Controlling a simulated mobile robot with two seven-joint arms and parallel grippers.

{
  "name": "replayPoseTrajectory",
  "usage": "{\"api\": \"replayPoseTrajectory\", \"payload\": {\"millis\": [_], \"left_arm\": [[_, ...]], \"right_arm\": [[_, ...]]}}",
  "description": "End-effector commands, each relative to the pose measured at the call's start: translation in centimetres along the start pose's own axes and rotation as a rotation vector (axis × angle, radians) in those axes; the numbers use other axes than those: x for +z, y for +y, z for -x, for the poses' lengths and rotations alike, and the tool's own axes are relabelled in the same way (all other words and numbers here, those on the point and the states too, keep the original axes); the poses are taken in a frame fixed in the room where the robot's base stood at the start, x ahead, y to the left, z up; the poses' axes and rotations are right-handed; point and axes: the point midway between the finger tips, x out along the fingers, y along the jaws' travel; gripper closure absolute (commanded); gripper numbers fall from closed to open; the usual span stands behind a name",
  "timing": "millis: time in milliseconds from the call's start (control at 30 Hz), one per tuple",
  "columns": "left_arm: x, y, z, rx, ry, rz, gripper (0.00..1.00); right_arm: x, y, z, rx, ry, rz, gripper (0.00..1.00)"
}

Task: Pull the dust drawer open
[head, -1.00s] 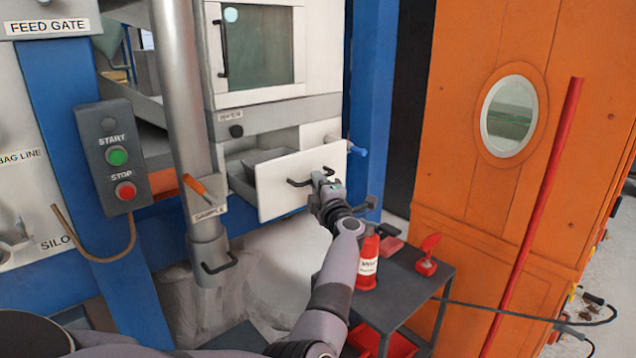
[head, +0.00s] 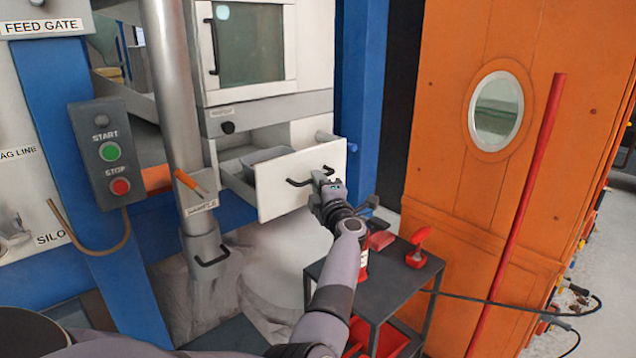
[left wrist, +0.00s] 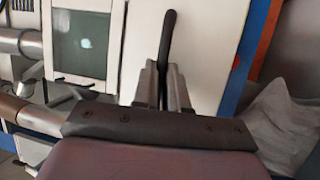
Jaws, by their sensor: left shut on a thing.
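The dust drawer (head: 300,181) has a white front panel and stands out from the white cabinet, so its grey inside (head: 262,158) shows from above. A dark bar handle (head: 298,183) is on its front. My left gripper (head: 326,180) is at the right part of that handle and is shut on it. In the left wrist view the two fingers (left wrist: 164,84) pinch the dark handle (left wrist: 168,45), with the white panel behind. My right gripper is not in view.
A dark cart (head: 385,279) with a red bottle and red tools stands below right of the drawer. A steel pipe (head: 170,90) and START/STOP box (head: 108,152) are to the left. An orange cabinet (head: 440,120) stands right.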

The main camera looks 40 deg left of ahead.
Motion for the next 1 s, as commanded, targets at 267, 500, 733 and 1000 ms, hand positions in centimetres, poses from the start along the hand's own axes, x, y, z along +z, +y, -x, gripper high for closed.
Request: {"api": "replayPoseTrajectory", "payload": {"millis": [267, 500, 733, 1000], "left_arm": [[0.1, 0.0, 0.0, 0.000, -0.003, 0.000, 0.63], [0.1, 0.0, 0.0, 0.000, -0.001, 0.000, 0.63], [0.1, 0.2, 2.0, -0.002, -0.003, -0.002, 0.63], [0.1, 0.1, 6.1, -0.001, -0.003, -0.001, 0.63]], "right_arm": [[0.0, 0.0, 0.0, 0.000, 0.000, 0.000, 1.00], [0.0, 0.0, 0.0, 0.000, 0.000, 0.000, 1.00], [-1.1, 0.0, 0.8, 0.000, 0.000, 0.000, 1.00], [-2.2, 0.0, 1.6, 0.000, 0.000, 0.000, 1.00]]}}
